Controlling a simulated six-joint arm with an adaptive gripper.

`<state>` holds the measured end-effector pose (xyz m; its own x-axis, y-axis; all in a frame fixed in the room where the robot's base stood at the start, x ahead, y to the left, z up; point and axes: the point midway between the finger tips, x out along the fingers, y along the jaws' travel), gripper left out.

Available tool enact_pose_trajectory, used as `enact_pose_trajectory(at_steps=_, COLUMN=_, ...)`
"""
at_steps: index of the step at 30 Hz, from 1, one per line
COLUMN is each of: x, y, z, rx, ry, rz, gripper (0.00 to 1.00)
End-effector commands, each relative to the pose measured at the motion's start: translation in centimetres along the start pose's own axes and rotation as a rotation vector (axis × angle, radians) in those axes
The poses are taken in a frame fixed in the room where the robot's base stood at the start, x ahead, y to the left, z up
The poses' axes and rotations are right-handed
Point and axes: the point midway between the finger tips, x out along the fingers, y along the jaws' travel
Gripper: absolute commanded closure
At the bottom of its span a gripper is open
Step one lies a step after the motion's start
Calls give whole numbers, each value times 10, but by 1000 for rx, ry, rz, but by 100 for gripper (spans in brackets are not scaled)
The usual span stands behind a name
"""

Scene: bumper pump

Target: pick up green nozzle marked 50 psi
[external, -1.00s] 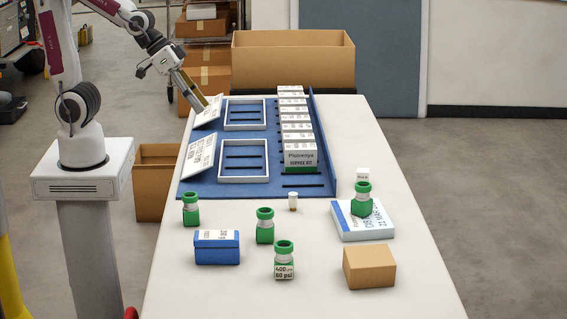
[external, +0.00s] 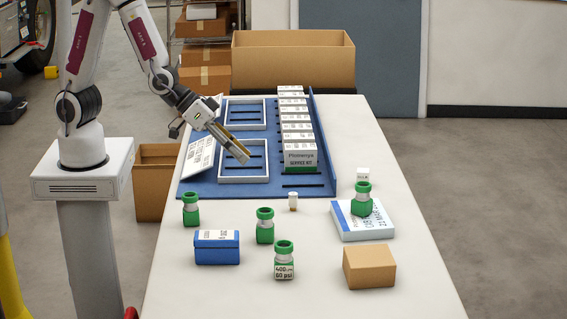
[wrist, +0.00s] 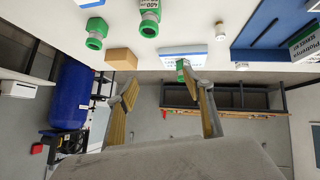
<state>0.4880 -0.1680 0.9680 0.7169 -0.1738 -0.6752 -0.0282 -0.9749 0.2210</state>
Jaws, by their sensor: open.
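One nozzle (external: 284,262) at the front has a label that seems to read 400 and 60 psi. Another nozzle (external: 265,226) stands behind it, and one nozzle (external: 190,210) is at the left; their markings are not readable. A further nozzle (external: 361,200) stands on a white-and-blue box (external: 347,229). I cannot tell which is marked 50 psi. My gripper (external: 243,157) is open and empty above the blue tray, apart from all nozzles; it also shows in the wrist view (wrist: 160,79).
A blue box (external: 217,252) and a brown box (external: 369,268) stand near the front. A small vial (external: 293,202) stands mid-table. The blue tray (external: 250,188) holds white frames and a row of white boxes (external: 299,157). The table's right side is mostly clear.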

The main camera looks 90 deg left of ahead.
Motion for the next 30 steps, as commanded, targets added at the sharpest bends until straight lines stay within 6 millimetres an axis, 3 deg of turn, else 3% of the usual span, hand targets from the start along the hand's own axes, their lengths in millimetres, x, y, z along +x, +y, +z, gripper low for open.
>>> enact_pose_trajectory(at_steps=15, x=64, y=11, z=42, rx=26, ry=113, rz=-40, gripper=49)
enact_pose_trajectory(at_steps=30, x=100, y=11, z=90, rx=113, ry=250, rz=-79, gripper=49)
